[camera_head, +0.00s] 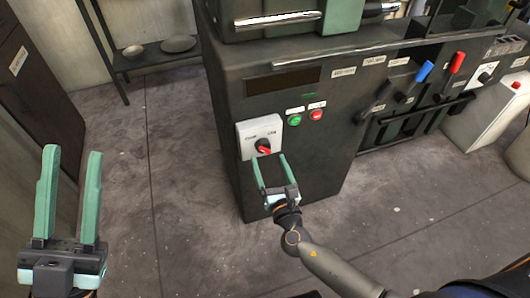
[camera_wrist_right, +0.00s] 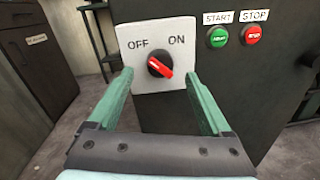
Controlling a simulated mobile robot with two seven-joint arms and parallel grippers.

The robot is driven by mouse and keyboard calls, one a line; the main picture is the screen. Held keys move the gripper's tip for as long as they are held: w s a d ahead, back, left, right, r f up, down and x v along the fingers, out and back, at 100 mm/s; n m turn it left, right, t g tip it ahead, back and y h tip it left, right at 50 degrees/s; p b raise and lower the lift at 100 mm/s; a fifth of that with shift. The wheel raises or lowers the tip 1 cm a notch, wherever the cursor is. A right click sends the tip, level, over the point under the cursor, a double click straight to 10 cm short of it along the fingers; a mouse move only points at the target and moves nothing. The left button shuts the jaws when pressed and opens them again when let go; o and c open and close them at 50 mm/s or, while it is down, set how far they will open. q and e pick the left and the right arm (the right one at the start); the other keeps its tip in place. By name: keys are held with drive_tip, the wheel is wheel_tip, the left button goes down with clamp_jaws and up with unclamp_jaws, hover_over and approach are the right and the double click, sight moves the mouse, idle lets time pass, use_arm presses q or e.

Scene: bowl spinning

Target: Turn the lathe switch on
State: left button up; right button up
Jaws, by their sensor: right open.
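The lathe switch is a white square plate (camera_head: 246,131) with a red-and-black rotary knob (camera_head: 264,147) on the front of the dark lathe cabinet (camera_head: 222,85). In the right wrist view the plate (camera_wrist_right: 136,33) reads OFF at left and ON at right. The red knob (camera_wrist_right: 160,67) there has one end toward the lower right and the other toward the upper left. My right gripper (camera_head: 268,160) is open in front of the plate, its fingers on either side of the knob and not closed on it. My left gripper (camera_head: 70,165) is open and empty at the far left, away from the lathe.
A green START button (camera_wrist_right: 217,37) and a red STOP button (camera_wrist_right: 253,34) sit right of the switch plate. Blue (camera_head: 424,71) and red (camera_head: 457,62) levers stick out further right. A dark shelf (camera_head: 150,58) with bowls stands behind. The floor left of the lathe is clear.

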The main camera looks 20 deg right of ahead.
sight(265, 152)
drive_tip(key=shift+w+d+b, duration=0.1)
drive_tip(key=shift+w+b, duration=0.2)
drive_tip(key=shift+w, duration=2.05)
clamp_jaws()
